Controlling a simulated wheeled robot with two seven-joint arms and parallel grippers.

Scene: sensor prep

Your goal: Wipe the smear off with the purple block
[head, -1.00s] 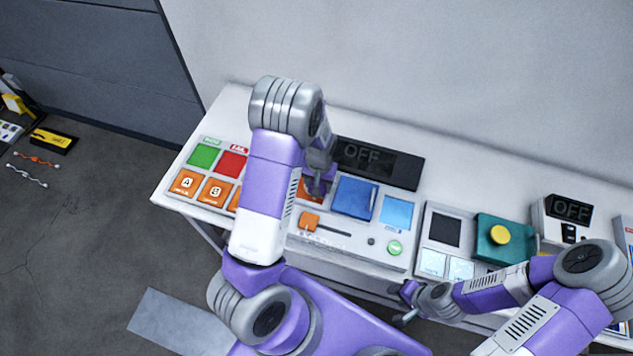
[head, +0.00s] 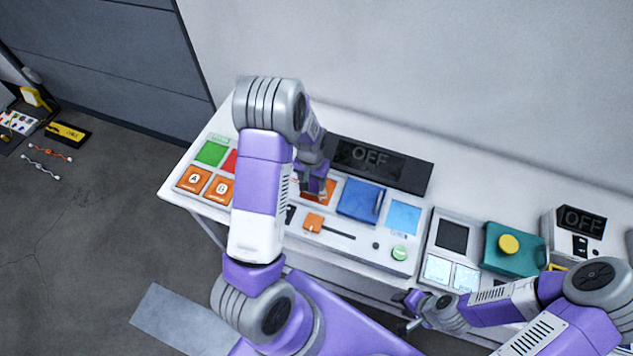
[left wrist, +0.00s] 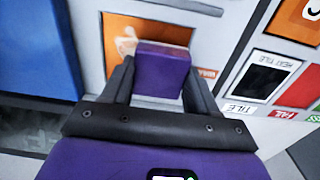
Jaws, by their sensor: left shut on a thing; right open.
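My left gripper (left wrist: 156,88) is shut on the purple block (left wrist: 162,72), which sits between its fingers over an orange tile (left wrist: 135,32) in the left wrist view. The block covers part of that tile; I cannot tell whether it touches it. A pale mark shows on the tile beside the block; I cannot tell whether it is the smear or a print. In the head view the left gripper (head: 316,178) is over the panel, and my arm hides much around it. My right gripper (head: 409,312) is open and empty near the table's front edge.
A blue block-like lid (head: 361,201) and a light blue tile (head: 403,217) lie right of the orange tile. An orange slider knob (head: 313,222) and green button (head: 399,253) are in front. A teal box with a yellow button (head: 509,243) is further right.

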